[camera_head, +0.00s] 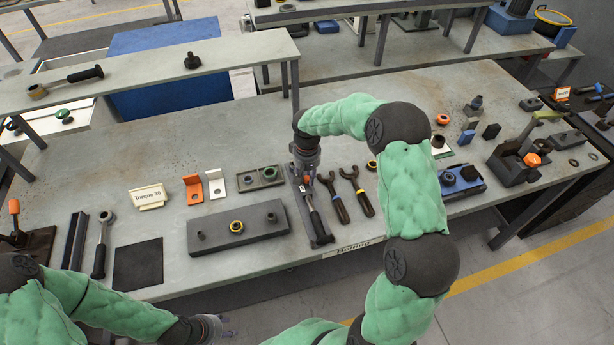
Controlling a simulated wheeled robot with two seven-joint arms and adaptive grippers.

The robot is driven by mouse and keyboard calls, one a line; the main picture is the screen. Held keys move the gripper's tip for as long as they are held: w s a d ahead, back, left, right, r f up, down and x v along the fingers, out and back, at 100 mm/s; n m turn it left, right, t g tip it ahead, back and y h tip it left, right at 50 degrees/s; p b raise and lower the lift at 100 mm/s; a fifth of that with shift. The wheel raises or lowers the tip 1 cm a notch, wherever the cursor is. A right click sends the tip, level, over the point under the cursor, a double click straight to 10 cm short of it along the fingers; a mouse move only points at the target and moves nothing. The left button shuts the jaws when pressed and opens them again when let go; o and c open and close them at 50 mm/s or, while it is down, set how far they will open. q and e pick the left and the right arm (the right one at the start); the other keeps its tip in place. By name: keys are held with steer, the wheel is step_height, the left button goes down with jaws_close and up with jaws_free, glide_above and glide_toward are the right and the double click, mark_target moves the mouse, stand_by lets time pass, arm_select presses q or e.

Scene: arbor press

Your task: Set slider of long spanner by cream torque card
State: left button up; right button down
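The cream torque card (148,197) reads "Torque 30" and stands on the left part of the bench. A long tool with a black handle (316,222) and an orange piece (307,181) lies on a narrow dark holder at the bench middle; it may be the long spanner. Its far end is hidden under my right gripper (305,175), which points down over it; whether the fingers touch it or are closed I cannot tell. Another ring-headed tool with a dark handle (101,246) lies left of the card. My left gripper (228,327) is low, off the bench's front edge, open and empty.
Two open-ended spanners (346,194) lie right of my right gripper. A grey block with studs (238,228), orange and white brackets (205,188) and a black mat (138,264) lie near the card. An arbor press (520,157) stands right. A raised shelf (140,76) runs behind.

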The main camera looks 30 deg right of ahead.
mark_target(307, 179)
steer(key=shift+s, duration=0.2)
steer(key=c, duration=1.1)
jaws_free()
step_height(307, 179, up, 12)
steer(key=shift+f, duration=0.1)
